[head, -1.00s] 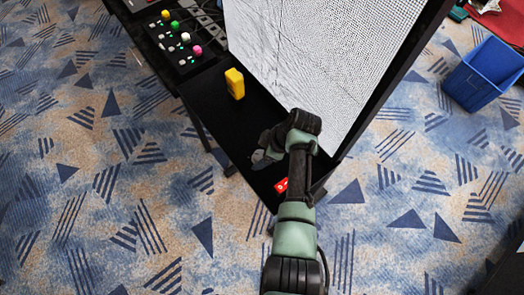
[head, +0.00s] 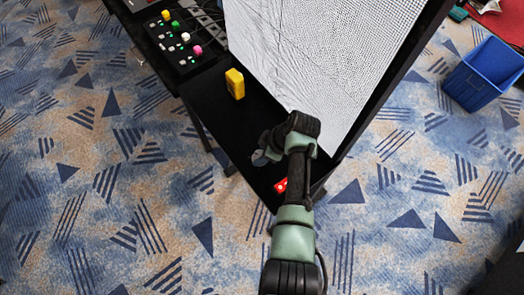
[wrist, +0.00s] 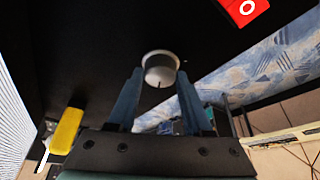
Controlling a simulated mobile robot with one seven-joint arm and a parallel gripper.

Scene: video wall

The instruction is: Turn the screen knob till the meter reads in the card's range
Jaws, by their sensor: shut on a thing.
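A pale round knob (wrist: 160,66) with a small dark mark on its rim sits on the black table in the wrist view. My gripper (wrist: 159,74) has its two blue fingers on either side of the knob, shut on it. In the head view my gripper (head: 263,155) is over the black table (head: 215,95), and my wrist partly hides the knob. The large screen (head: 305,55) shows a fine dark pattern on white. I cannot make out a meter reading or a card's range in these frames.
A yellow block (head: 235,84) stands on the table by the screen. A red piece with white marks (head: 281,185) lies near the front edge. A black box with coloured knobs (head: 182,45) is at the back left. A blue bin (head: 483,75) stands on the carpet at right.

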